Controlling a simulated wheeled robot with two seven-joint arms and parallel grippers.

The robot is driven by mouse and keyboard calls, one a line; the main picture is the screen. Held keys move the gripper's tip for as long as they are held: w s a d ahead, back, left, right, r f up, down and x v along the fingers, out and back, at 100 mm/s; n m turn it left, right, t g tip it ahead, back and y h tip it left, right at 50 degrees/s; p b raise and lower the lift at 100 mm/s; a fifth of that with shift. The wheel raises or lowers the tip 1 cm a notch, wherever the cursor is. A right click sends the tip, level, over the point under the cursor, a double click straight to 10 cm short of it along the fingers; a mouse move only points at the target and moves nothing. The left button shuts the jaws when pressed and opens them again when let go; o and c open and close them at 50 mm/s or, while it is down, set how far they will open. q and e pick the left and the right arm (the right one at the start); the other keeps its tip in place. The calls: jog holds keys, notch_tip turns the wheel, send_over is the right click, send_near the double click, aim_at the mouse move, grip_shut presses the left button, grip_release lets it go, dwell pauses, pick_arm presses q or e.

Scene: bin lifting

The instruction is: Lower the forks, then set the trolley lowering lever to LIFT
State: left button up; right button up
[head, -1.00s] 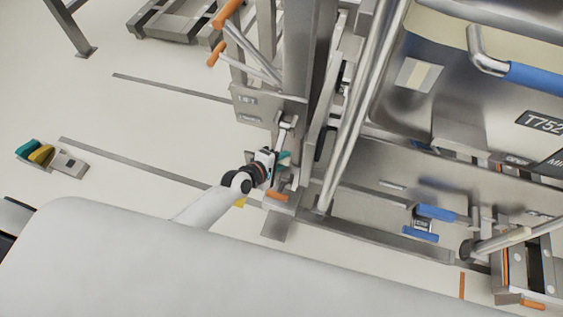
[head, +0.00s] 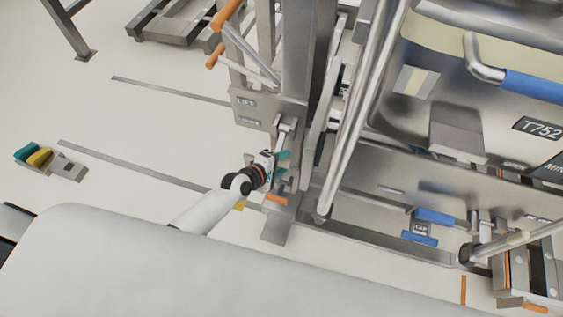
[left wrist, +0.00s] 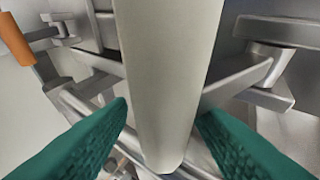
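My left gripper (head: 284,164) is at the steel mast of the trolley, just below the short grey lever (head: 284,134). Its teal fingers are spread apart. In the left wrist view the fingers (left wrist: 164,112) stand on either side of a pale grey bar (left wrist: 168,70), which fills the gap in the picture; whether they touch it I cannot tell. A plate (head: 268,104) beside the lever carries the label LIFT (head: 246,101) and a second, blurred label below it. I cannot make out the forks clearly.
A steel bin (head: 485,95) marked T752, with a blue-grip handle (head: 535,83), stands right of the mast. Orange-tipped handles (head: 226,14) stick out at upper left. A control with teal and yellow parts (head: 45,158) lies at far left. Open floor lies left of the mast.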

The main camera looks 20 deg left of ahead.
pick_arm(q)
jog(key=p+v, duration=0.2)
jog(key=v, duration=1)
dwell(0.6)
